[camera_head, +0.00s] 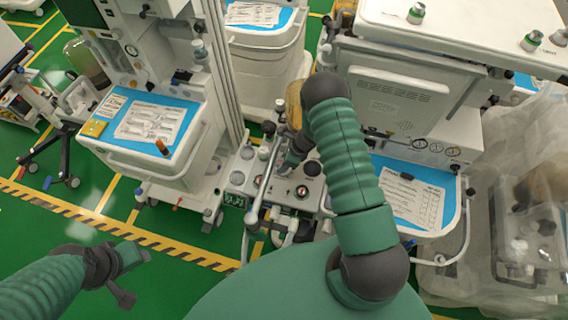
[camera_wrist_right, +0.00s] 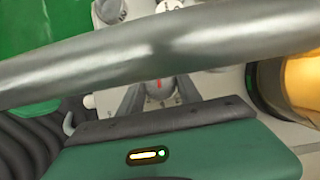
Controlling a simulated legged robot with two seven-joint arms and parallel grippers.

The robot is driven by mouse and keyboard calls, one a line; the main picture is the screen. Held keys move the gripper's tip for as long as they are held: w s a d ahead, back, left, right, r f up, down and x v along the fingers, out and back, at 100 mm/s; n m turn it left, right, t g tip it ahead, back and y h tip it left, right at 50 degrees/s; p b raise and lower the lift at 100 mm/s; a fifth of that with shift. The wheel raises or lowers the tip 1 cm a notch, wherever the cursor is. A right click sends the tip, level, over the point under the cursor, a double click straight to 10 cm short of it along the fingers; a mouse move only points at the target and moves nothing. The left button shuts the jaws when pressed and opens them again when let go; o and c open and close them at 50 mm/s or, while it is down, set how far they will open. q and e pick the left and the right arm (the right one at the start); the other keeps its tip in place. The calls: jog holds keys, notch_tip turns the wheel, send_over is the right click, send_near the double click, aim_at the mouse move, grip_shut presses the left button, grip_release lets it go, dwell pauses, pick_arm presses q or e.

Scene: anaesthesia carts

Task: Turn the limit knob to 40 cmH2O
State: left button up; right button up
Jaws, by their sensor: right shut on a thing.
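The limit knob appears to be the small grey knob with a red mark (camera_wrist_right: 160,87) between my right fingers in the right wrist view. My right gripper (camera_wrist_right: 158,98) is shut on it. A thick grey tube crosses in front and hides part of the knob and fingers. In the head view my right gripper (camera_head: 286,168) reaches down onto the breathing unit (camera_head: 290,188) of the middle machine, and the held knob is hidden there. The scale around the knob cannot be read. My left gripper (camera_head: 127,272) is open and empty over the green floor at lower left.
A curved metal tube (camera_head: 262,185) rises beside my right gripper. A yellow-brown rounded part (camera_wrist_right: 302,82) is close on its right in the wrist view. Carts with blue tops stand left (camera_head: 190,108) and right (camera_head: 440,178). A plastic-covered machine (camera_head: 530,130) is far right.

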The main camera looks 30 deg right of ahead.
jog(key=m+b, duration=0.1)
jog(key=b, duration=0.1)
jog(key=m+b, duration=0.1)
jog(key=shift+w+a+f+m+t+h+b, duration=0.1)
jog(key=shift+w+m+t+h+b, duration=0.2)
jog(key=shift+t+h+b, duration=0.1)
jog(key=shift+m+b, duration=0.6)
jog(key=shift+b, duration=0.2)
jog(key=shift+r+h, duration=0.25)
jog(key=shift+h, duration=0.05)
jog(key=shift+r, duration=0.1)
jog(key=o, duration=1)
jog(key=shift+o, duration=1.8)
jog(key=shift+w+f, duration=0.1)
jog(key=shift+f, duration=0.1)
